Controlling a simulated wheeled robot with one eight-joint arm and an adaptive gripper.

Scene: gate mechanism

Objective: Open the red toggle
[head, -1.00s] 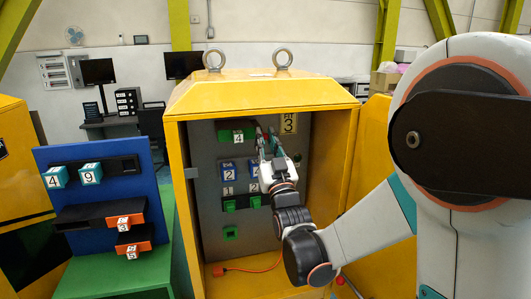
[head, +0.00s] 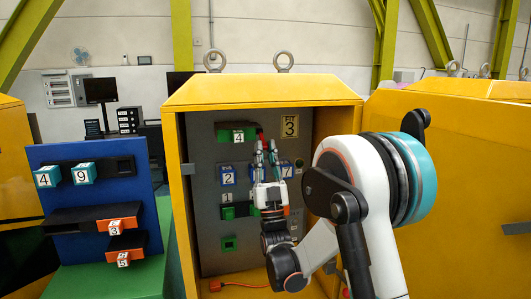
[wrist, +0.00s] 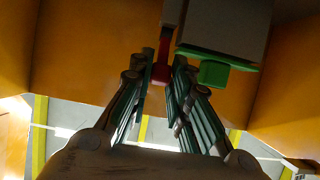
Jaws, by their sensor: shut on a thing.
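The red toggle (wrist: 162,72) lies between the fingertips of my gripper (wrist: 162,75) in the wrist view, and the gripper is shut on it. In the head view the toggle is a small red spot (head: 259,131) above the fingers, partly hidden by them. My gripper (head: 266,147) points up at the cabinet's grey back panel (head: 205,180). A green-edged block marked 4 (head: 237,137) sits just left of the toggle, and a green piece (wrist: 214,73) shows beside the fingers in the wrist view.
The yellow cabinet (head: 262,92) has side walls around the panel. Blue blocks (head: 228,175) and green blocks are mounted below the toggle, and a plate marked 3 (head: 290,125) is at upper right. A blue board (head: 95,190) with numbered cubes stands left. A red cable lies on the cabinet floor.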

